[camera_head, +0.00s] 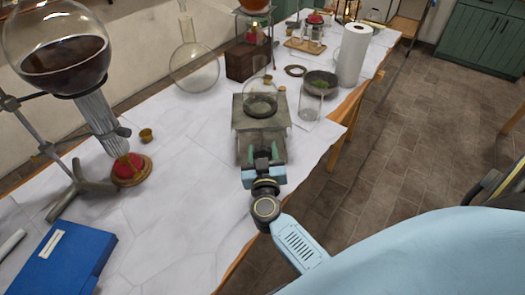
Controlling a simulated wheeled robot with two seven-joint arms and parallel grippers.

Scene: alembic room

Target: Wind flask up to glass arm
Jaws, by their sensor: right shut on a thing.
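A grey metal lab jack (243,115) stands on the white table. A clear glass flask (261,88) seems to sit on a dark ring (262,106) on its top plate; its outline is faint. My right gripper (262,154) is at the near side of the jack, its green fingers shut on a part at the jack's front, probably its winding knob, which the fingers mostly hide. I cannot make out the glass arm clearly. My left gripper is not in view.
A clear flask (194,68) and wooden box (247,61) stand behind. A glass vessel (310,103), bowl (320,80) and paper roll (353,55) stand right.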

